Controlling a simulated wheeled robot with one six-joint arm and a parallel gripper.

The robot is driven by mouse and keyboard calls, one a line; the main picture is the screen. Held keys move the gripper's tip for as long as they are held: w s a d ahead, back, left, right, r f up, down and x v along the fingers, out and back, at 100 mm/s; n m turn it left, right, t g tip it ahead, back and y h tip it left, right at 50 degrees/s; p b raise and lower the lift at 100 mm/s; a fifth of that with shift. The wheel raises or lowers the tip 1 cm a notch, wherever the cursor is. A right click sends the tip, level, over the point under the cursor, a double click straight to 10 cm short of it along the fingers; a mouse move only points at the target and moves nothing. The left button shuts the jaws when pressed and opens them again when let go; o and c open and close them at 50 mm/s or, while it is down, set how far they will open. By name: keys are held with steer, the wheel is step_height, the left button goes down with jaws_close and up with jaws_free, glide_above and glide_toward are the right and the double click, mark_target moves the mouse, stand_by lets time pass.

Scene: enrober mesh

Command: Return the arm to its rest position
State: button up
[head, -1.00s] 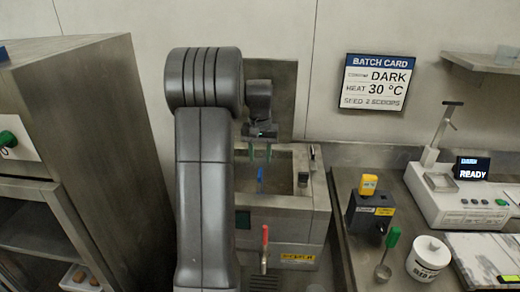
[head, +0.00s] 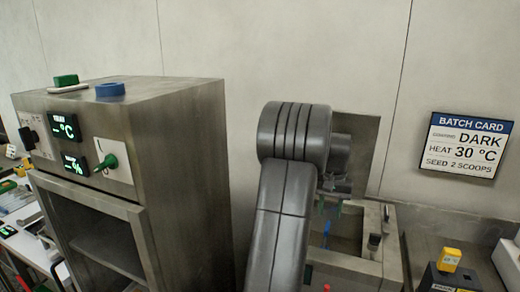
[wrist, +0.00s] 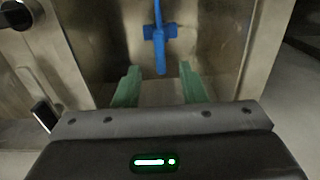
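My gripper (head: 334,203) hangs in front of the steel panel, above the open steel tank (head: 378,268) in the head view. My arm rises in front of the tank and hides its left part. In the wrist view the green fingers of my gripper (wrist: 161,82) are spread apart with nothing held between them. A blue cross-shaped piece (wrist: 160,33) shows beyond the fingertips inside the steel tank. It looks apart from the fingers.
A tall steel cabinet (head: 190,150) with displays and a green knob (head: 108,163) stands left of my arm. A yellow-topped dark box (head: 449,275) stands at the lower right.

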mark_target(327, 226)
step_height(327, 226, down, 10)
steer(key=shift+f+p, duration=0.15)
steer(key=shift+p, duration=0.5)
steer(key=shift+r, duration=0.55)
